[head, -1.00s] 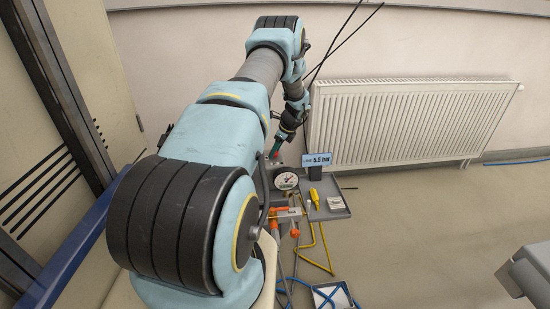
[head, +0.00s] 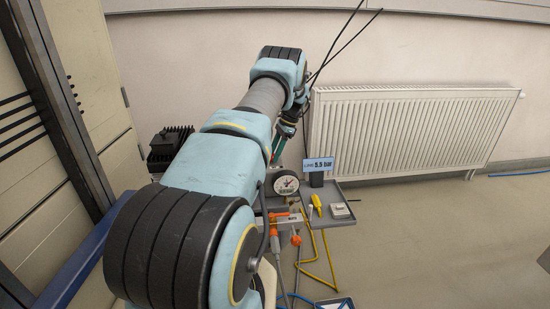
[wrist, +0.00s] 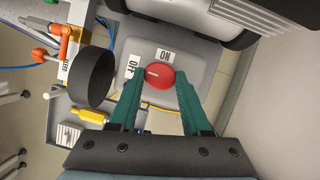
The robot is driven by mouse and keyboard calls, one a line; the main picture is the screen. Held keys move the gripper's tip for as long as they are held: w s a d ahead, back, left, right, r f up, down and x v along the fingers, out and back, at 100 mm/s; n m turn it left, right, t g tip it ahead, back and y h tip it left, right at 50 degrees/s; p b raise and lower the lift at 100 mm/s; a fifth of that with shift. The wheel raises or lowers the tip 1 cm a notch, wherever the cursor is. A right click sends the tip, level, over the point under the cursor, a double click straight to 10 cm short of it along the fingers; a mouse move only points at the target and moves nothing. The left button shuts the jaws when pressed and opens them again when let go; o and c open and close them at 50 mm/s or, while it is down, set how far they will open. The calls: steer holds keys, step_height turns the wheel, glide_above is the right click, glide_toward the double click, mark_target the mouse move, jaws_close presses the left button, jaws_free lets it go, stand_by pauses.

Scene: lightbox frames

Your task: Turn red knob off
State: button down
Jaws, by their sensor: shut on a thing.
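The red knob (wrist: 159,76) sits on a grey panel in the wrist view, with a white line on its left part pointing toward the OFF label (wrist: 132,66). The ON label (wrist: 164,54) is above the knob. My gripper (wrist: 161,84) has its green fingers on either side of the knob and is shut on it. In the head view my gripper (head: 279,146) is small, beside the wall left of the radiator, and the knob cannot be made out there.
A round gauge (head: 286,185) and a blue sign reading 5.5 bar (head: 318,165) stand near the gripper. A grey tray (head: 338,217) holds a yellow screwdriver (head: 316,204). A white radiator (head: 400,130) is on the wall. A black finned box (head: 170,143) is at left.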

steer(key=shift+n, duration=0.4)
steer(key=shift+c, duration=1.8)
jaws_free()
steer(key=b+v, duration=0.1)
steer(key=v, duration=0.9)
steer(key=shift+w+r, duration=0.2)
steer(key=shift+r, duration=0.15)
steer(key=shift+d, duration=0.15)
